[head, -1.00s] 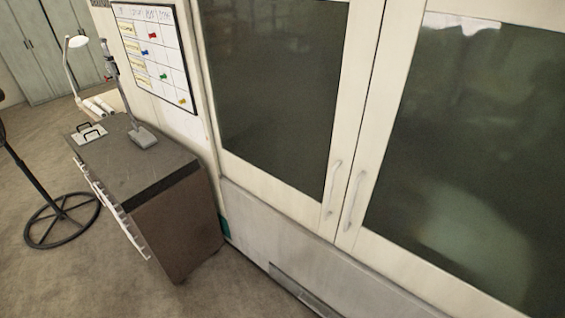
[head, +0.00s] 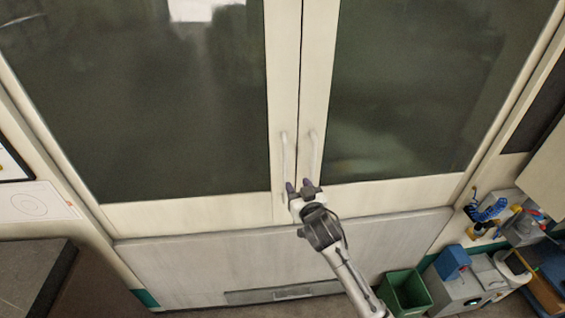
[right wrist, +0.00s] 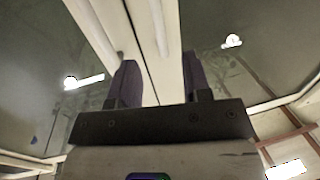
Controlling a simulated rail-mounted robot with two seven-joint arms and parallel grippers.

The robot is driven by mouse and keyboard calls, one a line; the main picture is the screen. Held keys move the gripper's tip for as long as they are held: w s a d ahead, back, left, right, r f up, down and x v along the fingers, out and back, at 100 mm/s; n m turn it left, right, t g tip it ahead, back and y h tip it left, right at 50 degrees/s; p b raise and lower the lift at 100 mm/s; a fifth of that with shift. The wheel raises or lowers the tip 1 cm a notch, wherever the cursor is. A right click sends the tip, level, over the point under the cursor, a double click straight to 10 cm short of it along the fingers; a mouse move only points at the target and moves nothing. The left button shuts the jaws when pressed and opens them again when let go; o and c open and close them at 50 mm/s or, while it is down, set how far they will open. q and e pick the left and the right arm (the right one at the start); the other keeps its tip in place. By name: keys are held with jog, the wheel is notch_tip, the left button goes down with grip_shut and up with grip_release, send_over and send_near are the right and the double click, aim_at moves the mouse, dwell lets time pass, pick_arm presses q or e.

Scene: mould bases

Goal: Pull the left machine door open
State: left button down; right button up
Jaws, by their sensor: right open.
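The left machine door (head: 182,203) is a cream frame around a dark window, and it stands shut against the right door (head: 400,190). Its upright bar handle (head: 284,155) is near the middle seam; the right door's handle (head: 311,150) is beside it. My right gripper (head: 300,186) is open at the lower ends of the handles, seen in the head view. In the right wrist view, the two dark fingers (right wrist: 160,80) are apart, with the cream door frames and a pale bar (right wrist: 159,28) beyond them. Nothing shows between the fingers. My left gripper is not in view.
Below the doors is a pale panel (head: 210,262) with a grey slot (head: 285,293). A green bin (head: 407,290), a blue box (head: 453,261) and other clutter stand at the lower right. A dark-topped cabinet (head: 30,275) stands at the lower left.

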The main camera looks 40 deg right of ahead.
aim_at(286, 160)
jog(key=x, duration=0.4)
jog(key=p+x, duration=0.1)
jog(key=x, duration=0.3)
jog(key=r+x, duration=0.1)
jog(key=x, duration=0.3)
jog(key=shift+w+d+r, duration=0.1)
jog(key=shift+w+d, duration=0.1)
jog(key=shift+p+x, duration=0.3)
jog(key=shift+x, duration=0.65)
jog(key=c, duration=0.4)
grip_shut()
